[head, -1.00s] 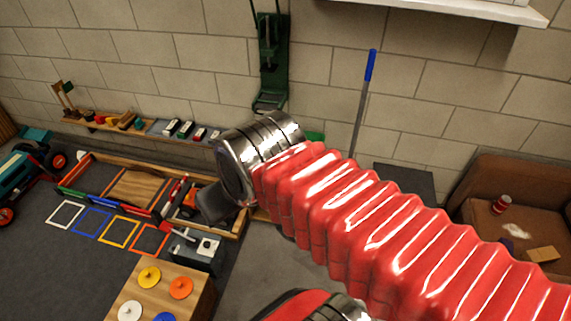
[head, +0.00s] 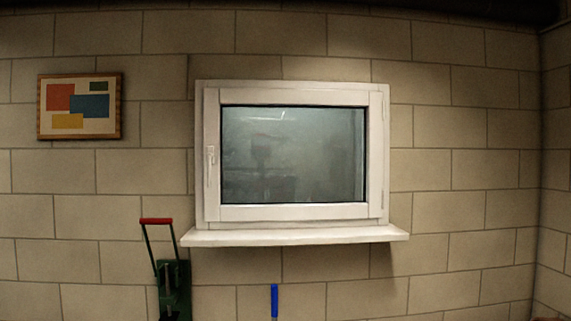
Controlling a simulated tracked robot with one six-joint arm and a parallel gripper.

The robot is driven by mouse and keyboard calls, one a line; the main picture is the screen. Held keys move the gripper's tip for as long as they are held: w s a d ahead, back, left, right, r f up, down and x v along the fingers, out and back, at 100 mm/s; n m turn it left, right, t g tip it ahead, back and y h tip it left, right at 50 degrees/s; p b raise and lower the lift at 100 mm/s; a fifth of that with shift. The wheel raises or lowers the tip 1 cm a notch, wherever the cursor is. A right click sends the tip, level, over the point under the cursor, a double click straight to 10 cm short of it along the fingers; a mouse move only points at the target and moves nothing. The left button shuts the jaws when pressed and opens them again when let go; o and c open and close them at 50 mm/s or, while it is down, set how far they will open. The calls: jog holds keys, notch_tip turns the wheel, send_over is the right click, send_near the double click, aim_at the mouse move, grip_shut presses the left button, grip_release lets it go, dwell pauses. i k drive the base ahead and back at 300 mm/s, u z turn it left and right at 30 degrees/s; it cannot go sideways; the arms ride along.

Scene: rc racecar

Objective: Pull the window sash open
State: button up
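The window sash (head: 292,213) is a white frame around a dark, hazy glass pane (head: 292,150), set in a white outer frame on the block wall. It looks closed, lying flush in its frame. A white handle (head: 210,166) sits on the sash's left side and points down. Hinge-like fittings show faintly at the right edge. My gripper and arm are not in this view, so where the gripper is relative to the handle is hidden.
A white sill (head: 295,236) juts out below the window. A green device with a red-topped handle (head: 156,221) stands below left, and a blue-ended pole (head: 274,300) below the sill. A framed picture (head: 80,106) hangs at left. The wall before the window is clear.

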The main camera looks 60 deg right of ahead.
aim_at(373, 106)
jog(key=z, duration=1.8)
jog(key=k, duration=0.65)
jog(key=u, duration=0.4)
jog(key=i, duration=1.5)
jog(key=u, duration=0.25)
